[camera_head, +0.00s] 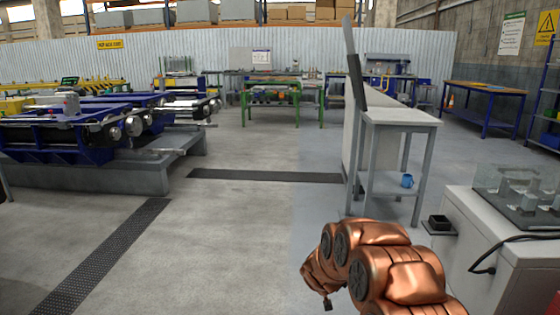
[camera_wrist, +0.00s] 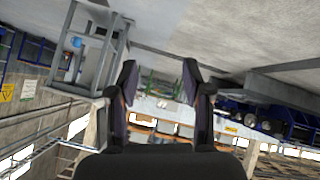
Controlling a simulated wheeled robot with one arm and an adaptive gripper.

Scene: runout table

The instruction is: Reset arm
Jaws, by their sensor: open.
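My gripper (camera_wrist: 160,85) is open in the wrist view, its two dark fingers apart with nothing between them. The wrist view is turned nearly upside down, with the floor at the top. In the head view my copper-coloured arm (camera_head: 385,270) is folded at the lower right, above the floor. The gripper's fingers cannot be made out clearly there.
A grey stand (camera_head: 400,120) with a blue mug (camera_head: 407,180) on its lower shelf is ahead right. Blue roller machinery (camera_head: 70,135) is left. Middle floor is clear.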

